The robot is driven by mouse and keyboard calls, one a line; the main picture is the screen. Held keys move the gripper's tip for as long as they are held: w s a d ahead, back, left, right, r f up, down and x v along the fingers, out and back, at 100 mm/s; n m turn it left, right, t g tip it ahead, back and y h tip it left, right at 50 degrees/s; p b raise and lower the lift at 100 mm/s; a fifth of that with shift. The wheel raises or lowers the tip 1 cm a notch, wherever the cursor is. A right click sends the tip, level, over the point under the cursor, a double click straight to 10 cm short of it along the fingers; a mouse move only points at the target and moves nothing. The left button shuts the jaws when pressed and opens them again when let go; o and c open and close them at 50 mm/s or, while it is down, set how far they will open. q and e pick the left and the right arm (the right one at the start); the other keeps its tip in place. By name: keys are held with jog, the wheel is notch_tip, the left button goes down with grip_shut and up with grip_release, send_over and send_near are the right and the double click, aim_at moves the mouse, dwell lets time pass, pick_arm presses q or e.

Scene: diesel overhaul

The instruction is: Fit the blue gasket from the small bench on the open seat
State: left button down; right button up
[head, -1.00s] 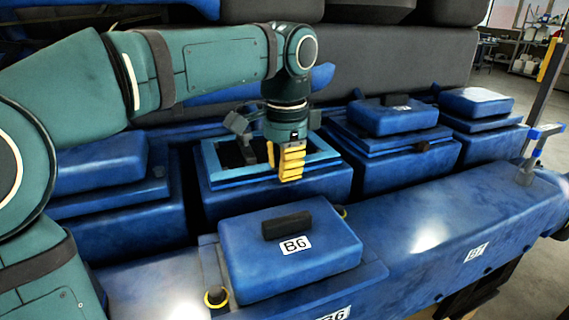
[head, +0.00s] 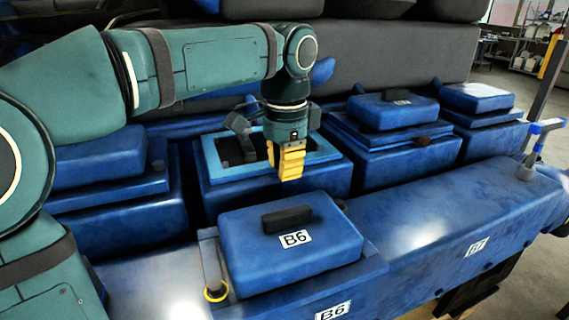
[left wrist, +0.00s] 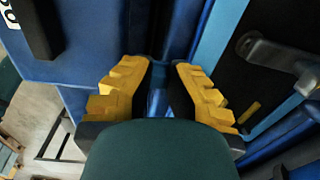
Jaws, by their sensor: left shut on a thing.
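The light blue square gasket (head: 323,159) lies level at the open seat of the second rear cylinder block (head: 325,181). I cannot tell whether it rests fully on the seat or hovers just above. My left gripper (head: 290,166), with yellow fingers pointing down, is shut on the gasket's near right side. In the left wrist view the yellow fingers (left wrist: 162,82) are close together, and a light blue edge of the gasket (left wrist: 216,38) runs up beside them. The grip itself is partly hidden there. My right gripper is not in view.
A blue cover with a black handle, marked B6 (head: 290,239), stands in front of the open seat. Covered blocks flank the seat, one cover at the right (head: 393,112). An upright post (head: 541,100) rises at far right.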

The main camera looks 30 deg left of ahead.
pick_arm(q)
jog(key=shift+f, duration=0.1)
jog(key=c, duration=1)
grip_release()
jog(key=r, duration=1.2)
jog(key=shift+s+d, duration=0.2)
